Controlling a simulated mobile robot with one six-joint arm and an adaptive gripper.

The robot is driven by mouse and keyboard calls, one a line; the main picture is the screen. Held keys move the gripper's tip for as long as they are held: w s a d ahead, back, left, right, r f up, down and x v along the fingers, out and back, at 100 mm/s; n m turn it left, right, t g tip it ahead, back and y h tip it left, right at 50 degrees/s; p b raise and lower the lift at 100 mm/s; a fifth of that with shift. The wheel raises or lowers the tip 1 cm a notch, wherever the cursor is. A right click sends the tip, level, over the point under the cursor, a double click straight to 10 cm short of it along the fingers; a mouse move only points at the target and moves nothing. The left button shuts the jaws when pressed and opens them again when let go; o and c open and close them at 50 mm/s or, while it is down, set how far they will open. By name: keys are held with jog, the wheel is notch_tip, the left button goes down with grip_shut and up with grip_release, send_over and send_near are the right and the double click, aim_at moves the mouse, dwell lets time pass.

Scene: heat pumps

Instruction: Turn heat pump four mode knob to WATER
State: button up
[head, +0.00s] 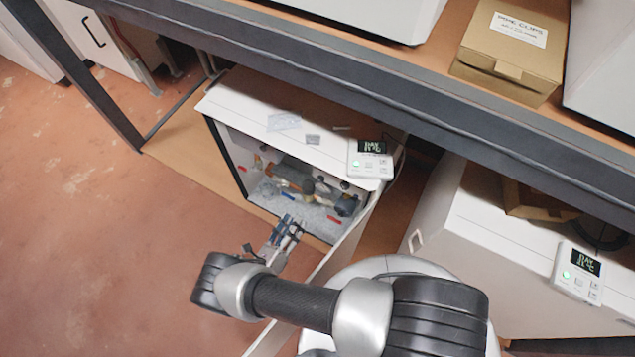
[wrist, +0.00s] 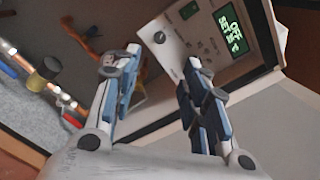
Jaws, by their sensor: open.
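An open white heat pump cabinet (head: 250,110) stands under the shelf in the head view, with pipework and fittings (head: 305,185) inside. No number is readable on it. In the wrist view, a pale control panel (wrist: 205,55) carries a small dark round knob (wrist: 160,37) and a green-lit display (wrist: 230,33) that seems to read OFF and SET. The knob's pointer and labels are too small to read. My gripper (head: 291,224) is at the cabinet's open front. Its fingers (wrist: 163,56) are apart and empty, with the knob showing beyond the gap between the tips.
An open door panel (head: 345,235) stands just right of my gripper. A white controller (head: 370,165) sits on the cabinet's top right edge. Another white unit with a controller (head: 578,272) stands at right. The shelf's dark front beam (head: 330,85) runs overhead. The floor at left is clear.

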aim_at(320, 180)
jog(key=b+x, duration=0.1)
jog(key=x, duration=1.5)
jog(key=shift+d, duration=0.1)
jog(key=shift+c, duration=0.3)
grip_shut()
